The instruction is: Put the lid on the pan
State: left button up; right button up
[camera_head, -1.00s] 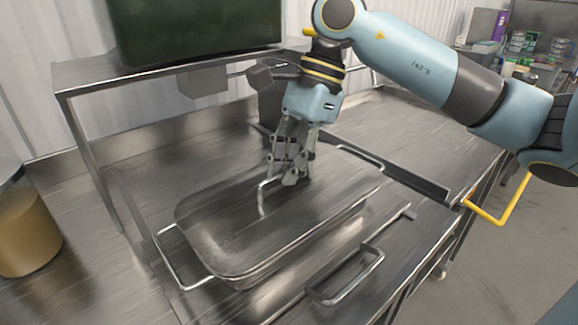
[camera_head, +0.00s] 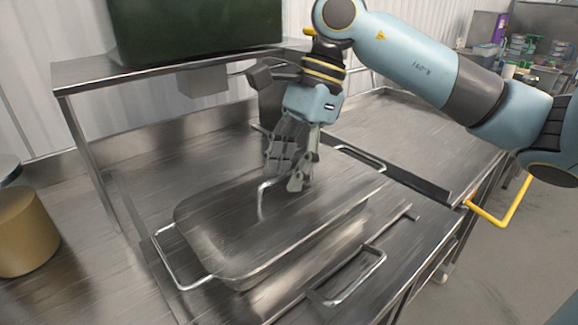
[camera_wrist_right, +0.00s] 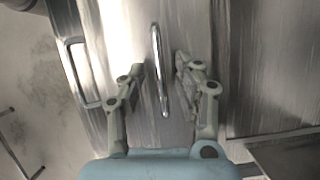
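The metal lid (camera_head: 235,225) lies flat over the rectangular metal pan (camera_head: 300,255) on the steel counter. The pan's side handles (camera_head: 182,270) stick out at the near left and far right. The lid's wire handle (camera_head: 262,198) stands up from its top. My right gripper (camera_head: 284,178) is low over the lid at this handle. In the right wrist view, the right gripper (camera_wrist_right: 160,68) has its fingers apart, one on each side of the lid handle (camera_wrist_right: 158,75), with visible gaps. The pan's inside is hidden. My left gripper is not in view.
A tan cylinder (camera_head: 27,235) stands at the left. A steel shelf (camera_head: 160,68) with a dark green box (camera_head: 195,30) is behind. A drawer-like bar handle (camera_head: 350,278) lies in front of the pan. A yellow handle (camera_head: 503,208) sticks out at the right.

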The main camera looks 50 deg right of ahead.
jog(key=v, duration=1.2)
dwell(0.5)
